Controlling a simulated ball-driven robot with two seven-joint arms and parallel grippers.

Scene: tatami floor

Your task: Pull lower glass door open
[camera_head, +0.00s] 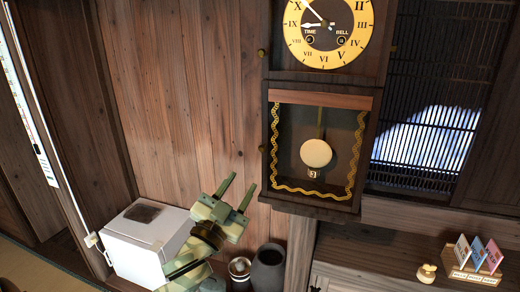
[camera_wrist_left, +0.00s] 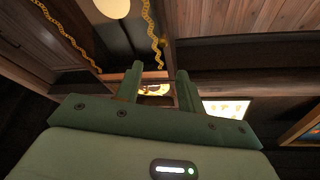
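The wall clock's lower glass door (camera_head: 345,140) has wavy gold trim and looks closed in the head view. A pale pendulum disc (camera_head: 316,153) shows behind the glass. A small brass knob (camera_head: 262,148) sits at the left edge of the lower case. My left gripper (camera_head: 238,186) is open and empty, below and to the left of the door, with its green fingers pointing up. In the left wrist view the left gripper's fingers (camera_wrist_left: 159,72) are apart, and the door's gold trim (camera_wrist_left: 153,35) and the pendulum disc (camera_wrist_left: 113,8) show beyond them. My right gripper is not in view.
The clock dial (camera_head: 324,27) is above the door. A white box (camera_head: 135,240) and dark vases (camera_head: 268,268) stand low near my left arm. A wooden cabinet (camera_head: 365,260) with a card holder (camera_head: 470,272) is at the lower right. The plank wall (camera_head: 165,100) left of the clock is bare.

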